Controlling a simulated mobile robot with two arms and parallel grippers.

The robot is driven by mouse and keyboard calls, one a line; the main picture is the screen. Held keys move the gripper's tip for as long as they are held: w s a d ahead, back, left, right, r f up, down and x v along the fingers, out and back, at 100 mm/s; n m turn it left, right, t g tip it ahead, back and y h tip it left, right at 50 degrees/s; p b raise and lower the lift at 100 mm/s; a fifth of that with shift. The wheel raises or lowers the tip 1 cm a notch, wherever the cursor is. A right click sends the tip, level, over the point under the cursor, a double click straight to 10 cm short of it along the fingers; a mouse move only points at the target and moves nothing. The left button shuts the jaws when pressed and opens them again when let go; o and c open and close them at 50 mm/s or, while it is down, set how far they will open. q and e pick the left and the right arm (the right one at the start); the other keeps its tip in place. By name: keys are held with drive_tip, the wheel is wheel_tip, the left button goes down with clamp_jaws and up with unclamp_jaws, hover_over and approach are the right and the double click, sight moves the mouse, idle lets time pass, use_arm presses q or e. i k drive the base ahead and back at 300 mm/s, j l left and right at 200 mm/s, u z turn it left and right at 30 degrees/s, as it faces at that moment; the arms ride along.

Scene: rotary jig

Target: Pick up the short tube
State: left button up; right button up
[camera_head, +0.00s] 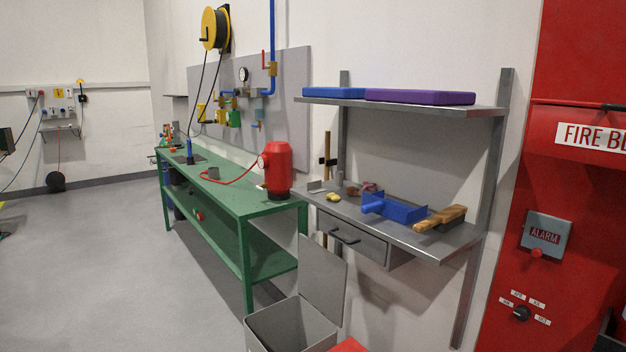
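I cannot single out the short tube with certainty. Several small items, too small to make out, lie at the bench's far end. Neither of my grippers is in view.
A grey steel shelf unit (445,246) holds a blue dustpan (395,208) and a wooden brush (440,217). A grey bin (278,327) with its lid up stands below. A red fire cabinet (575,215) is at the right. The floor (110,270) at left is clear.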

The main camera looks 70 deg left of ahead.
sight(338, 175)
drive_tip(key=k+j+u, duration=0.1)
drive_tip(key=u, duration=1.95)
drive_tip(key=i+j, duration=0.25)
drive_tip(key=i+j+z, duration=0.1)
drive_tip(key=i+j, duration=0.2)
drive_tip(key=j, duration=0.2)
drive_tip(key=i+j, duration=0.25)
drive_tip(key=i+j+z, duration=0.15)
drive_tip(key=j, duration=0.35)
drive_tip(key=i, duration=0.1)
